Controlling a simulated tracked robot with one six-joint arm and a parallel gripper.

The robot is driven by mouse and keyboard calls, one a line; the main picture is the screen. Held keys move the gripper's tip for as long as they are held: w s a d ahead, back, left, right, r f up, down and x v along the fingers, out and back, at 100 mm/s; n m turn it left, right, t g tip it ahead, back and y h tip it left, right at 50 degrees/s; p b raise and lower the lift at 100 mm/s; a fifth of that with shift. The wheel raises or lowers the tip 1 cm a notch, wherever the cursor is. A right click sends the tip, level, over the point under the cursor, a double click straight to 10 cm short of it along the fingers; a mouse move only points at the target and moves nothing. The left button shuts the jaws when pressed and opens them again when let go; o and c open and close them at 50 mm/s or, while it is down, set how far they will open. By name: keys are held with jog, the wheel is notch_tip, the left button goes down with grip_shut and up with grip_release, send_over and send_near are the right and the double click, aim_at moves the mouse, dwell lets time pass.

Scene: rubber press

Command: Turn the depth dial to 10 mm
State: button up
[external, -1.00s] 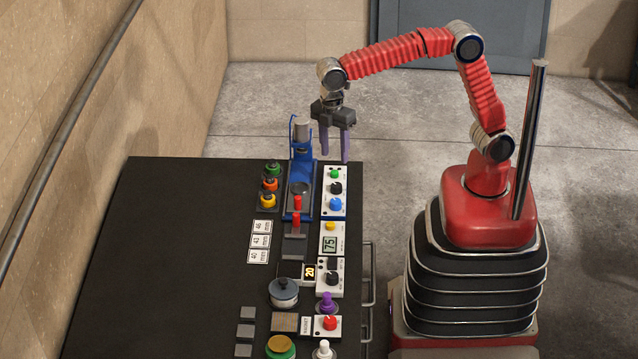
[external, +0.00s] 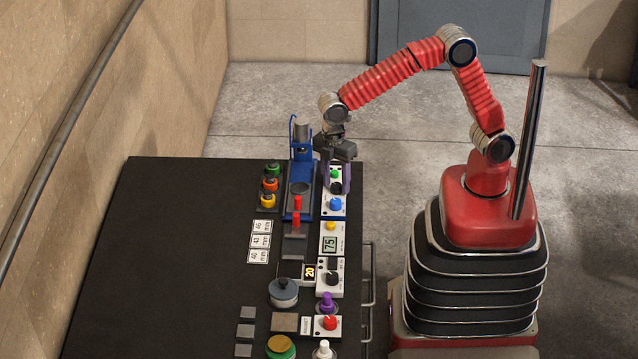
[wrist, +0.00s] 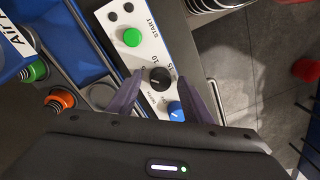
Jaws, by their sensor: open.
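The black depth dial (wrist: 159,78) sits on a white panel between a green button (wrist: 132,37) and a blue knob (wrist: 175,110). Numbers 10 and 15 show beside it in the wrist view; its pointer is too small to read surely. My gripper (wrist: 160,80) is open, with one purple finger on each side of the dial. I cannot tell whether the fingers touch it.
A blue press (external: 301,165) stands close left of the panel. Green, orange and yellow buttons (external: 269,186) lie further left. A panel with a display reading 75 (external: 329,244) is nearer the camera. The left of the black table (external: 170,240) is clear.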

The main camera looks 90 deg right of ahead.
jog(key=shift+c, duration=0.5)
jog(key=c, duration=1)
jog(key=shift+o, duration=0.2)
jog(key=shift+m, duration=0.4)
jog(key=m, duration=0.5)
jog(key=shift+s, duration=0.1)
jog(key=m, duration=0.6)
jog(key=o, duration=1.1)
jog(key=shift+c, duration=0.2)
